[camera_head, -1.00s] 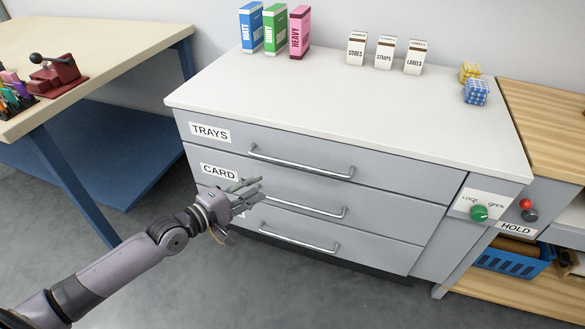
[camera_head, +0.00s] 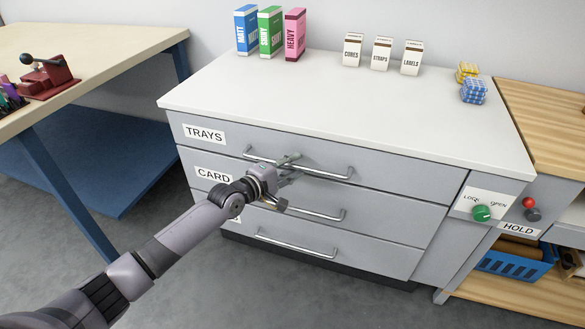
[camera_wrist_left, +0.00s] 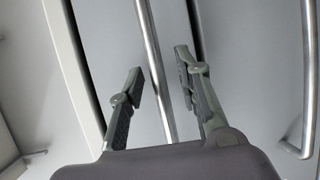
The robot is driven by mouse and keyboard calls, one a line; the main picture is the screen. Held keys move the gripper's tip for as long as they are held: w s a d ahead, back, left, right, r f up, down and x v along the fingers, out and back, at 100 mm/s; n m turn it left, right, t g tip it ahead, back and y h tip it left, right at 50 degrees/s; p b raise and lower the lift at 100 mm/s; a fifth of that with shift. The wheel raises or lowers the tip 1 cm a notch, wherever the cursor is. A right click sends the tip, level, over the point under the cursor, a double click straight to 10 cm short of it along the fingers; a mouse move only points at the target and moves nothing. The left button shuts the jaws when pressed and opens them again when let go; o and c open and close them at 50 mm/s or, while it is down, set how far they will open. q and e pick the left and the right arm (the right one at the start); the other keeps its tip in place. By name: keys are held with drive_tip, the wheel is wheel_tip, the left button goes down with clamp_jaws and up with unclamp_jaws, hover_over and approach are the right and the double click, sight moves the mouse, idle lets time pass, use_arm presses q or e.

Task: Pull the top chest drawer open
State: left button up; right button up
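The top chest drawer (camera_head: 400,177), grey and labelled TRAYS, looks closed, its front in line with the drawers below. Its long metal bar handle (camera_head: 325,174) runs across the front. My left gripper (camera_head: 291,164) is at this handle, left of its middle. In the left wrist view, the gripper (camera_wrist_left: 159,65) is open, with one finger on each side of the handle bar (camera_wrist_left: 152,45). Gaps show between the bar and both fingers. My right gripper is not in view.
A CARD drawer (camera_head: 385,217) and another drawer with bar handles lie below. A green LOCK/OPEN knob (camera_head: 481,213) is at right; its setting is unclear. Boxes stand along the back of the white top (camera_head: 340,105). A workbench (camera_head: 100,55) stands at left.

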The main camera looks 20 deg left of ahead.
use_arm(q)
drive_tip(key=shift+w+d, duration=0.1)
drive_tip(key=shift+c, duration=0.2)
clamp_jaws()
idle(0.7)
